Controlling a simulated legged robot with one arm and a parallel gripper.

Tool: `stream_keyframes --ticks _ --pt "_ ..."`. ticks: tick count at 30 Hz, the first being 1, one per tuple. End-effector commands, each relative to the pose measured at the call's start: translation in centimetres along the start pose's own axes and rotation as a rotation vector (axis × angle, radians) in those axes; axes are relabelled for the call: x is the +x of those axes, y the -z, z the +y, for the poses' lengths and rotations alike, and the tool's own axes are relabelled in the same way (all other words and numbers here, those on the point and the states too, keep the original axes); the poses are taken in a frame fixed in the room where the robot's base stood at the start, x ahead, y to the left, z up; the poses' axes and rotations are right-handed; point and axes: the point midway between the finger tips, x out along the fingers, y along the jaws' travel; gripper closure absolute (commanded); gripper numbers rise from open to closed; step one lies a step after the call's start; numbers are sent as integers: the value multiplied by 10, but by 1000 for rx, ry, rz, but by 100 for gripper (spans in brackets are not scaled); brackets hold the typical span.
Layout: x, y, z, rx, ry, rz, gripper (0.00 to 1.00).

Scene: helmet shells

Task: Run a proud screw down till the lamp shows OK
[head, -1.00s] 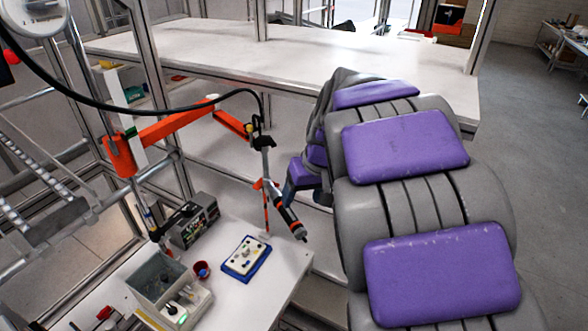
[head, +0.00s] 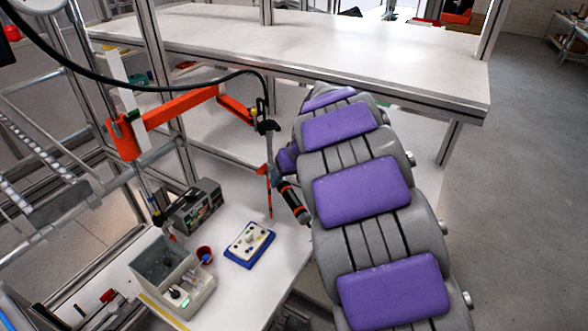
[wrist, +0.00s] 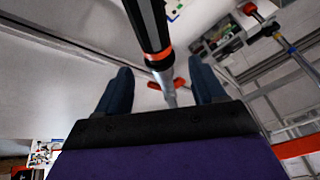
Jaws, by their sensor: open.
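A black screwdriver with orange bands (head: 292,203) hangs tilted from an orange jointed arm (head: 180,106), beside my arm. In the wrist view the screwdriver (wrist: 150,28) runs down between the two blue fingers of my gripper (wrist: 159,80). The fingers are open, with gaps on both sides; whether the tool is at their depth I cannot tell. In the head view my own arm hides the gripper. A white plate with several dark screws or holes (head: 249,239) lies on a blue tray (head: 243,264). Screw height is too small to tell. No lamp reading is legible.
A dark control box (head: 197,207) stands behind the tray on the white bench (head: 228,297). A black hose (head: 130,86) arches overhead. A wide empty table (head: 330,48) lies behind.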

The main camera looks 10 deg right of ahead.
Motion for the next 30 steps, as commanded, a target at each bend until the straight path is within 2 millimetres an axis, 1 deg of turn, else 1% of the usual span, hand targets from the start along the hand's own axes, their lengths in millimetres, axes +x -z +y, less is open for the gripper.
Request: stream_keyframes --ticks 1,3,9,12,18,26,30 --pt "12 -1 0 0 0 -3 31" --pt "24 -1 0 0 -1 -2 31" --pt "54 -1 0 0 0 -2 31" --pt "65 -1 0 0 -1 -1 31" --pt "75 0 0 0 0 2 31" --pt "76 0 0 0 0 2 31" --pt "76 0 0 0 -1 2 43"
